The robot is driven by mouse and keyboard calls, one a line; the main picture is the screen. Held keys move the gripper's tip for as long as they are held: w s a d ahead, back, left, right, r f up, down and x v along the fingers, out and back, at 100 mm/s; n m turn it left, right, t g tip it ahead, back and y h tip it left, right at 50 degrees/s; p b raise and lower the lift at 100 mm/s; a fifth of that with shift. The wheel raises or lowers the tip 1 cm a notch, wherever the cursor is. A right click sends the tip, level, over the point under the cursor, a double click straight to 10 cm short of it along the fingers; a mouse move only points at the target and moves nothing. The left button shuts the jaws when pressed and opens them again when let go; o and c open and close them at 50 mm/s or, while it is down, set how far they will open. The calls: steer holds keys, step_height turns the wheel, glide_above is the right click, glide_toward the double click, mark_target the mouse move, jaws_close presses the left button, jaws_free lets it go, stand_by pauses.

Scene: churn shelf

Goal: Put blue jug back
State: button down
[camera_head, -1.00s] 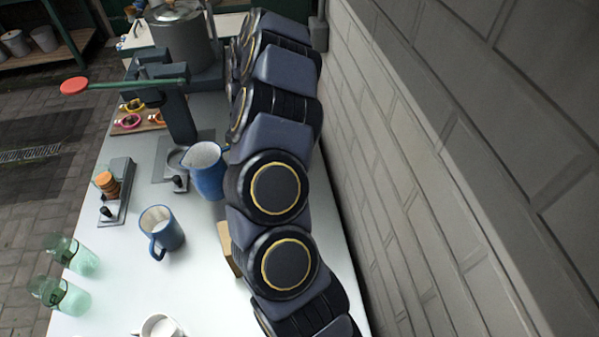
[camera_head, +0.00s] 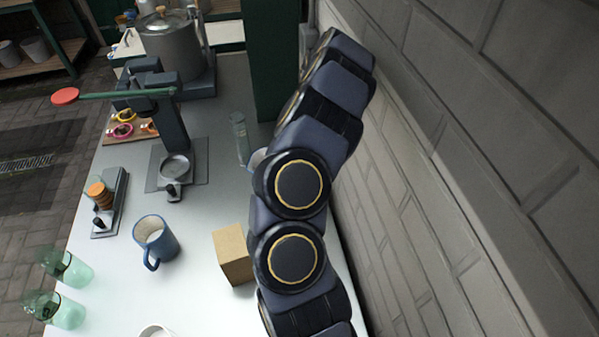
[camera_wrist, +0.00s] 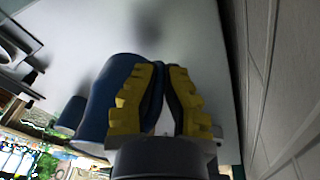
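The blue jug (camera_wrist: 97,105) fills the left middle of the wrist view. It is beside and between the yellow-padded fingers of my gripper (camera_wrist: 160,98), which are closed in on its blue handle. In the head view my arm hides the gripper and nearly all of the jug. Only a pale edge, likely the jug's rim (camera_head: 257,158), shows at the arm's left side. The jug seems held near the wall side of the counter; whether it touches the surface I cannot tell.
A blue mug (camera_head: 155,241) and a cardboard box (camera_head: 233,255) stand on the white counter. A clear bottle (camera_head: 240,138) stands near a green post (camera_head: 270,70). A lever press (camera_head: 170,125), a pot (camera_head: 172,45) and green glasses (camera_head: 68,268) stand around. The brick wall (camera_head: 450,150) bounds the right.

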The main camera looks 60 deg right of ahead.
steer(key=shift+s+d+f, duration=0.1)
steer(key=shift+f, duration=2.35)
steer(key=shift+f, duration=0.1)
steer(key=c, duration=1.2)
jaws_free()
steer(key=shift+o, duration=0.2)
